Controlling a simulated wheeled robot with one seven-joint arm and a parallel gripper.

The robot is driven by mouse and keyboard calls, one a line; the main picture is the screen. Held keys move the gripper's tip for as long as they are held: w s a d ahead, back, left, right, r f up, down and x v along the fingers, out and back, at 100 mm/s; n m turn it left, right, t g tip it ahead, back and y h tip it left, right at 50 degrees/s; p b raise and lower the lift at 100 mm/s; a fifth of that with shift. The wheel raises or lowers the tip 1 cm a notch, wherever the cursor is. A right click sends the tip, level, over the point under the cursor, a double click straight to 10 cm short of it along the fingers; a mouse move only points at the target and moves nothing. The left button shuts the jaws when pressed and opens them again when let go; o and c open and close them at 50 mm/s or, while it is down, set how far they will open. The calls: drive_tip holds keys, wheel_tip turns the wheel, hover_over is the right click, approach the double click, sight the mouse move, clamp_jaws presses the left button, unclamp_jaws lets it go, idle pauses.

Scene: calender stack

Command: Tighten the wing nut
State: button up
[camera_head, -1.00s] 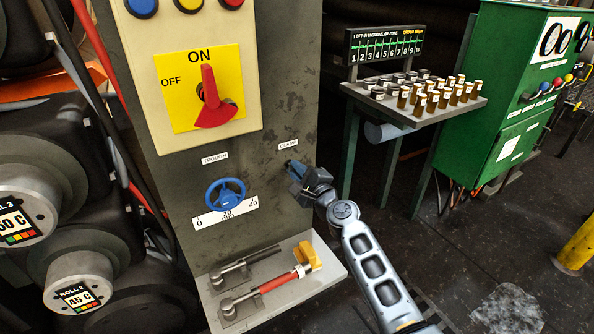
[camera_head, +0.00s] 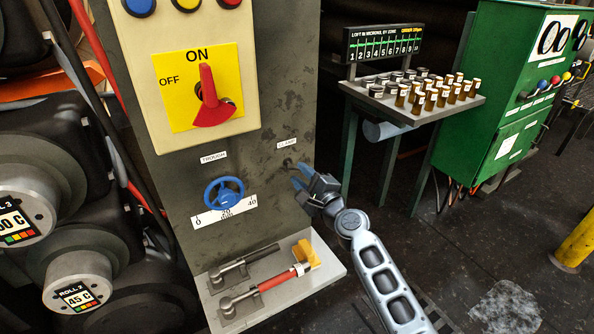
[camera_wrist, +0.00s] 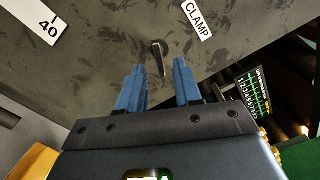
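The wing nut (camera_head: 289,163) is a small dark part on the grey panel (camera_head: 268,110), just below the CLAMP label (camera_head: 287,142). In the wrist view the wing nut (camera_wrist: 159,56) shows a round hub with a thin lever-like wing pointing down, beside the CLAMP label (camera_wrist: 197,19). My gripper (camera_head: 299,176) is just below and right of it. In the wrist view its two blue fingers (camera_wrist: 159,65) are spread, with the nut in line with the gap between them, apart from both fingers. Nothing is held.
A blue handwheel (camera_head: 224,193) with a scale is left of the nut. A shelf (camera_head: 300,282) below carries a red-handled tool (camera_head: 272,284) and a yellow block (camera_head: 306,256). A rack of small jars (camera_head: 430,95) stands to the right. Space in front of the panel is clear.

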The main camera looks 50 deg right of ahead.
drive_tip(key=shift+v, duration=2.2)
drive_tip(key=shift+f, duration=0.1)
